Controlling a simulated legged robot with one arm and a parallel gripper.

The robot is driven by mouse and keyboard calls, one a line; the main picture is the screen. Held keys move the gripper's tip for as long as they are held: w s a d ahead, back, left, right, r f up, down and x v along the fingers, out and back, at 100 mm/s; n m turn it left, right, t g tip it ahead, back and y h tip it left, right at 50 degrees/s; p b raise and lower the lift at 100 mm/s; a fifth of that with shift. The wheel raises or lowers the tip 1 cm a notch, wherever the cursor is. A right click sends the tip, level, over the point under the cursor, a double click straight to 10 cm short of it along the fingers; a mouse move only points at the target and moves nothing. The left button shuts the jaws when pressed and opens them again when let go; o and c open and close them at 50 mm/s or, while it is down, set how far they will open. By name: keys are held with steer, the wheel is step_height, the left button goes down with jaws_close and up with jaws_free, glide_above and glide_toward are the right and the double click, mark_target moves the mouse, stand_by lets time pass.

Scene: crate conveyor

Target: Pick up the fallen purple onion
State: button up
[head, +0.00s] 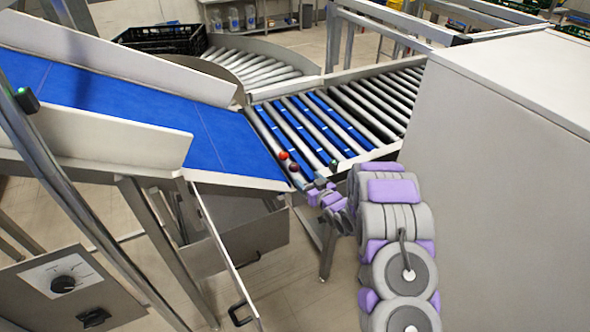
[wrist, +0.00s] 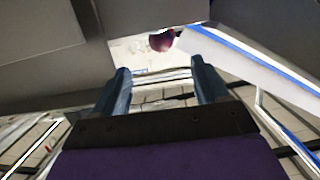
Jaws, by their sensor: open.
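A small dark purple onion (head: 293,167) lies at the lower left corner of the roller conveyor, by the end of the blue belt. The round purple-red onion also shows in the wrist view (wrist: 161,41), beyond the fingertips and a little right of centre. My gripper (head: 318,184) is just right of and below the onion in the head view. In the wrist view my gripper (wrist: 160,68) has its two fingers apart with nothing between them. The onion is not between the fingers.
A small red round item (head: 283,156) sits right beside the onion. The blue belt (head: 225,135) slopes down from the left, with a white side wall (head: 110,135). A large white cabinet (head: 500,180) stands close to my arm on the right. A black crate (head: 165,38) is at the back.

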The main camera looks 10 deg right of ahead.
mark_target(296, 170)
steer(key=x, duration=0.3)
steer(key=a+b+x, duration=0.1)
steer(key=x, duration=0.2)
steer(key=shift+a+f, duration=0.1)
steer(key=shift+a, duration=0.05)
steer(key=shift+w, duration=0.2)
steer(key=shift+w+d+f, duration=0.15)
steer(key=shift+w+d, duration=0.15)
steer(key=shift+w, duration=0.35)
steer(key=b+x, duration=0.1)
steer(key=x, duration=0.2)
steer(key=shift+a, duration=0.1)
steer(key=shift+w+a, duration=0.2)
steer(key=shift+w, duration=0.05)
steer(key=shift+d+f, duration=0.1)
steer(key=shift+d, duration=0.1)
steer(key=c, duration=0.4)
steer(key=shift+a, duration=0.2)
steer(key=c, duration=0.7)
